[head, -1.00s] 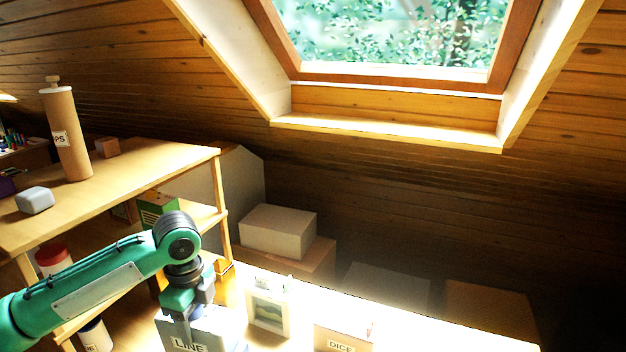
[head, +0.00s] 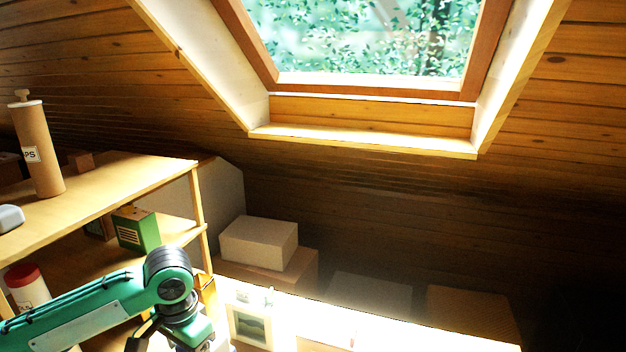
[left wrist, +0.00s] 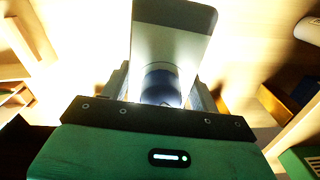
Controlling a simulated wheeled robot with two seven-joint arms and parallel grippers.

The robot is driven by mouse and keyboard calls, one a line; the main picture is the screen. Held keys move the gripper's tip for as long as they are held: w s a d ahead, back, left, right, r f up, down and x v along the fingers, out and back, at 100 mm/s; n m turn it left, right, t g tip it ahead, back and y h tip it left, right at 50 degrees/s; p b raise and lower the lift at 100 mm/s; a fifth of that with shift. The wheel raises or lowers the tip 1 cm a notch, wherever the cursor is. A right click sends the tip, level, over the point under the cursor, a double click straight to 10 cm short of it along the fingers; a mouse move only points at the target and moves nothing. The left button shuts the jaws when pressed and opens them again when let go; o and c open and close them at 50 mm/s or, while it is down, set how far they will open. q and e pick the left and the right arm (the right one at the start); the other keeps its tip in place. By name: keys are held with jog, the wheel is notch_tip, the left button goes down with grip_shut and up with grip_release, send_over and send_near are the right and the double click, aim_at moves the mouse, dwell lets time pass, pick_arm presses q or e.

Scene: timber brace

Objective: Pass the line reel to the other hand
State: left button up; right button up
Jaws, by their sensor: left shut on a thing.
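My left gripper (left wrist: 160,92) is shut on the line reel, which shows in the left wrist view as a pale flat plate (left wrist: 170,45) with a dark blue round part (left wrist: 161,84) between the fingers. In the head view my left arm comes in at the lower left, and its gripper is mostly cut off by the bottom edge, so the reel cannot be made out there. My right gripper is in neither view.
A wooden shelf (head: 120,185) stands at left with a tall brown tube (head: 38,150), a green box (head: 135,230) and a red-lidded can (head: 28,288). Pale boxes (head: 258,241) are behind, under the sloping roof.

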pick_arm(q)
jog(key=n, duration=0.2)
jog(key=s+d+n, duration=0.1)
jog(key=n, duration=0.2)
jog(key=shift+s+d+f+n, duration=0.15)
jog(key=shift+d+f+n, duration=0.05)
jog(key=shift+f+n, duration=0.2)
jog(key=shift+r, duration=0.1)
